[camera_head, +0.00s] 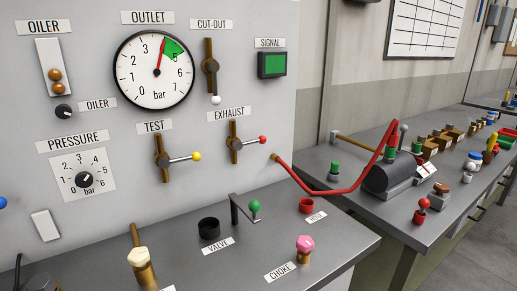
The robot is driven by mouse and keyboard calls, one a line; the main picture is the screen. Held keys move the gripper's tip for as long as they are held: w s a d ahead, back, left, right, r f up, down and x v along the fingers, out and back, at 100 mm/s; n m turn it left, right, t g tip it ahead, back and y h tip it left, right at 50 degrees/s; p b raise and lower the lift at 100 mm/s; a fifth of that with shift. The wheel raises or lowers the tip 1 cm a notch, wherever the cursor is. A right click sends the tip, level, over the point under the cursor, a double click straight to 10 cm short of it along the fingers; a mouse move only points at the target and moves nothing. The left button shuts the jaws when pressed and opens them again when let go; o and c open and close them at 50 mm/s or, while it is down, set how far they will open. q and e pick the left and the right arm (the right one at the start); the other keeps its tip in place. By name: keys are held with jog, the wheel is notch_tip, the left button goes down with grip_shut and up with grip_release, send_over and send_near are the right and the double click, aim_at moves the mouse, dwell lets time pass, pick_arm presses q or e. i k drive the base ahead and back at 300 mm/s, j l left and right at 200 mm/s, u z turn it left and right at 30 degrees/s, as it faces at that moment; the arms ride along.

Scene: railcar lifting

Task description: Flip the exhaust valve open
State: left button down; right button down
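The exhaust valve (236,143) is on the grey panel under the EXHAUST label (229,114). It has a vertical brass pipe and a dark hub. Its silver lever points right, nearly level, and ends in a red knob (263,139). The test valve (162,160) is to its left, with its lever also pointing right to a yellow knob. The cut-out valve (211,68) is above, with its lever hanging down to a white knob. Neither of my grippers shows in the head view.
A pressure gauge (154,69) reads a little above 4. The signal light (272,64) is green. Below the panel, the grey bench holds a green-knobbed lever (254,206), a pink-knobbed choke (304,248) and a black cup (209,228). A red hose (330,192) runs from the panel to the right bench.

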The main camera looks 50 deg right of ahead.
aim_at(237, 144)
jog(key=z, duration=1.5)
